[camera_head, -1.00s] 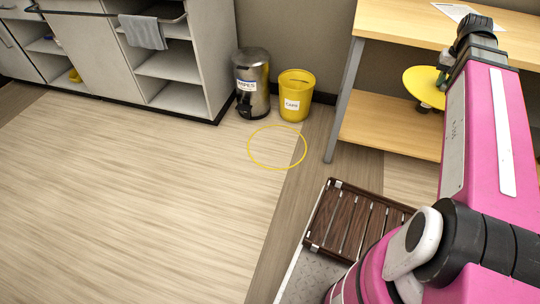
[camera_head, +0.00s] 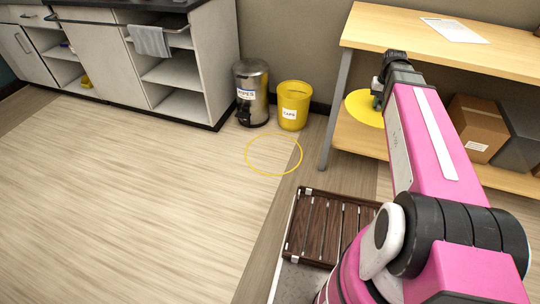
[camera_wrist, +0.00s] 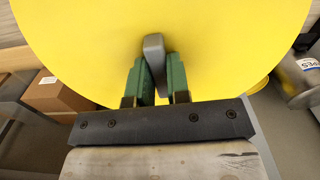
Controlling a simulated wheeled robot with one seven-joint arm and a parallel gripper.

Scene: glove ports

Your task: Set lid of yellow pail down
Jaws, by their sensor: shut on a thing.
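The yellow lid (camera_head: 366,108) is a flat disc held out in front of the wooden shelf unit. In the wrist view the lid (camera_wrist: 215,75) fills much of the picture, and my gripper (camera_wrist: 158,75) is shut on its grey handle (camera_wrist: 153,50). In the head view my gripper (camera_head: 378,88) is mostly hidden by my pink arm. The yellow pail (camera_head: 292,106), labelled CAPS, stands upright on the floor with its top open, left of the lid and apart from it. A thin yellow ring (camera_head: 273,139) is marked on the floor in front of the pail.
A steel pedal bin (camera_head: 250,88) labelled WIPES stands beside the pail. The shelf unit (camera_head: 352,42) holds a cardboard box (camera_head: 472,128) on its lower shelf. A brown slatted rack (camera_head: 325,226) lies at front. The floor at left is clear.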

